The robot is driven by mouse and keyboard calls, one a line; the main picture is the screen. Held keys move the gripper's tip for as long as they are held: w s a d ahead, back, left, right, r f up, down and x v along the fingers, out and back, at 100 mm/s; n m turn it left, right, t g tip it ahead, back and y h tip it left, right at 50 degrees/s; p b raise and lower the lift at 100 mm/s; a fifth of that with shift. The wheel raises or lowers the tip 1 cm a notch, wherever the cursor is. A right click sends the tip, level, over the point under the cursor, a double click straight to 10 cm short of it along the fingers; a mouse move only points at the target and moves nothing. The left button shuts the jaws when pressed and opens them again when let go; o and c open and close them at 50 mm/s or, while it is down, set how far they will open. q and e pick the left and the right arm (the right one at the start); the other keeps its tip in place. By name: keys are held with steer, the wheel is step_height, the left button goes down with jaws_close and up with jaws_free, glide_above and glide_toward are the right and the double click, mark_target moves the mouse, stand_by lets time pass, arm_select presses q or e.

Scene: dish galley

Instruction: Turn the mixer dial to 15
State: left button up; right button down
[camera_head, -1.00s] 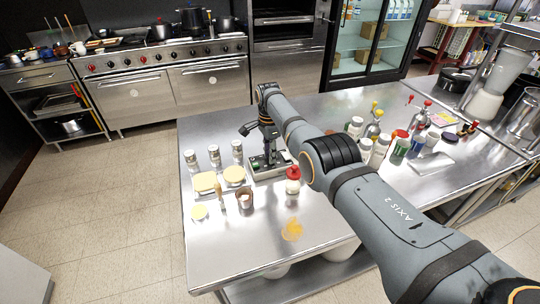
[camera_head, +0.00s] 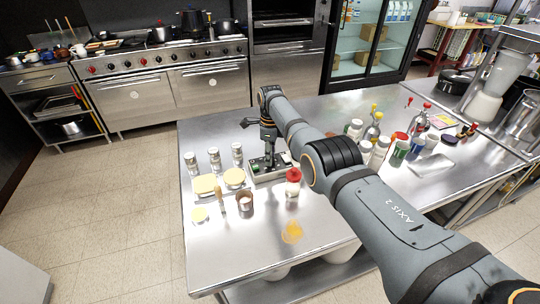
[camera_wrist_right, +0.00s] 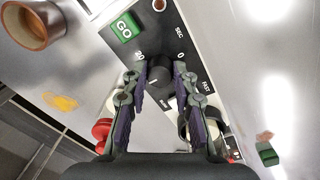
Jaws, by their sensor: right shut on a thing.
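The mixer's control panel (camera_head: 262,175) sits on the steel table in the head view, under my right gripper (camera_head: 270,152). My right gripper (camera_wrist_right: 163,68) is shut on the dial, one finger on each side. My left gripper is in neither view.
A red-capped bottle (camera_head: 293,182) and a copper-coloured cup (camera_head: 245,202) stand close to the panel. Several glass jars (camera_head: 214,158) and pale round items (camera_head: 234,177) are to the left. Bottles (camera_head: 379,150) stand to the right of my arm. The front of the table is mostly clear, with an orange spill (camera_head: 292,231).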

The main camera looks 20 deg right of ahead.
stand_by(0.5)
steer(key=c, duration=1.1)
jaws_free()
steer(key=shift+o, duration=0.2)
steer(key=shift+r, duration=0.1)
step_height(320, 180, up, 12)
steer(key=shift+w+d, duration=0.15)
steer(key=shift+w, duration=0.05)
